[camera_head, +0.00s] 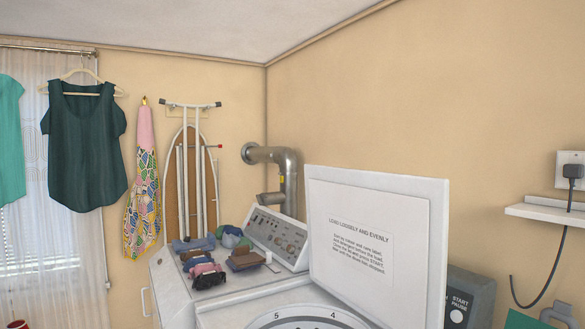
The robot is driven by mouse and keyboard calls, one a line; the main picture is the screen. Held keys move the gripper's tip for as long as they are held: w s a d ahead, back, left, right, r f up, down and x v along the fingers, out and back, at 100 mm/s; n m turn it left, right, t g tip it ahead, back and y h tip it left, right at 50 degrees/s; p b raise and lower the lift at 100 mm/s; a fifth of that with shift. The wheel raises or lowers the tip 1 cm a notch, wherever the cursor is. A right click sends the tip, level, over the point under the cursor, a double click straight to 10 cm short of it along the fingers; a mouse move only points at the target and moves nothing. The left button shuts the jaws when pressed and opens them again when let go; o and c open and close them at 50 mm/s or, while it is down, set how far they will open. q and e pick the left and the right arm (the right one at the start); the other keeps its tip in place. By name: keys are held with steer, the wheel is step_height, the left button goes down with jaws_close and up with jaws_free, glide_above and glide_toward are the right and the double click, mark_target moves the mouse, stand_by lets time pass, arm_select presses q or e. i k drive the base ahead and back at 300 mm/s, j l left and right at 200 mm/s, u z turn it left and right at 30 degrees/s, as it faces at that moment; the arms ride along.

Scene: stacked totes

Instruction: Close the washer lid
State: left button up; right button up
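The white washer (228,316) is at the bottom centre, cut off by the lower edge of the picture. Its lid (371,262) stands open, close to upright, with a printed loading notice on its inner face. The lid's lower end runs out of the picture. Part of the round opening with numbers on its rim (305,318) shows in front of the lid. Neither of my grippers shows in this view.
A second white machine (178,295) with a control panel (278,237) stands left of the washer, with folded clothes (208,262) on top. A grey START/PAUSE box (470,297) is right of the lid. A wall shelf (547,214) with a hanging cord is at the right.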

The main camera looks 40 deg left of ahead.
mark_target(360, 245)
steer(key=j+u, duration=0.2)
steer(key=u, duration=0.2)
steer(key=i+j+u, duration=0.1)
steer(key=u, duration=0.35)
steer(key=i+j, duration=0.05)
steer(key=j, duration=0.05)
